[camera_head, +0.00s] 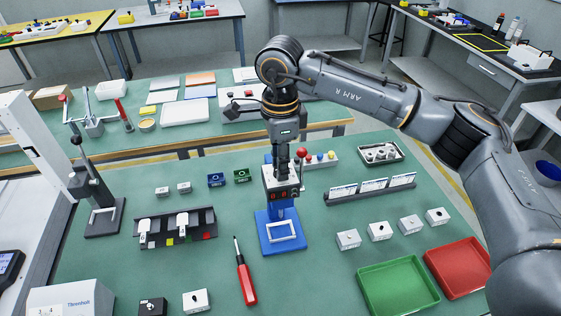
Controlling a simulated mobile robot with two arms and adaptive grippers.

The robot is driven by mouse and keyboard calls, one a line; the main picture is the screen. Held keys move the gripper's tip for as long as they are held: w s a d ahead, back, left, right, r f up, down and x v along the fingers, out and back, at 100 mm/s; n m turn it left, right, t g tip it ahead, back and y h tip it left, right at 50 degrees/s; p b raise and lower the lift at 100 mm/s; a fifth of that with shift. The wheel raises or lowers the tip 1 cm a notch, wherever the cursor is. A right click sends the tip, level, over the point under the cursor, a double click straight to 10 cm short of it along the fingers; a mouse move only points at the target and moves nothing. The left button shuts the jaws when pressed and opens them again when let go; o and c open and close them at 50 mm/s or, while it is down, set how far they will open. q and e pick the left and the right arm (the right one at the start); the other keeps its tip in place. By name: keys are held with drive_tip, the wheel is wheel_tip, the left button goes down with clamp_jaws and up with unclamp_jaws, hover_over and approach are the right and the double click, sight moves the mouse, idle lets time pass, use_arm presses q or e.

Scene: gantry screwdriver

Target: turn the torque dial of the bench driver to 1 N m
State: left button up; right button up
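My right gripper (282,172) points straight down at the head of a blue stand and touches it or hovers just above it. The stand has a blue base (268,238) with a pale square on it, and a white and dark head (284,193) with small red marks on its front. I take it to be the bench driver. My fingers hide the top of the head, so I cannot make out the dial, its setting or whether the fingers are closed on it. My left gripper is not in view.
A red-handled screwdriver (245,281) lies in front of the stand. A box with coloured buttons (318,162) stands close behind right. A dark rack (178,239) is at left, a black lever press (97,187) farther left. Green (398,309) and red (462,292) trays lie front right.

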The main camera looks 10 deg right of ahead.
drive_tip(key=shift+o, duration=1.1)
wheel_tip(320, 180, up, 12)
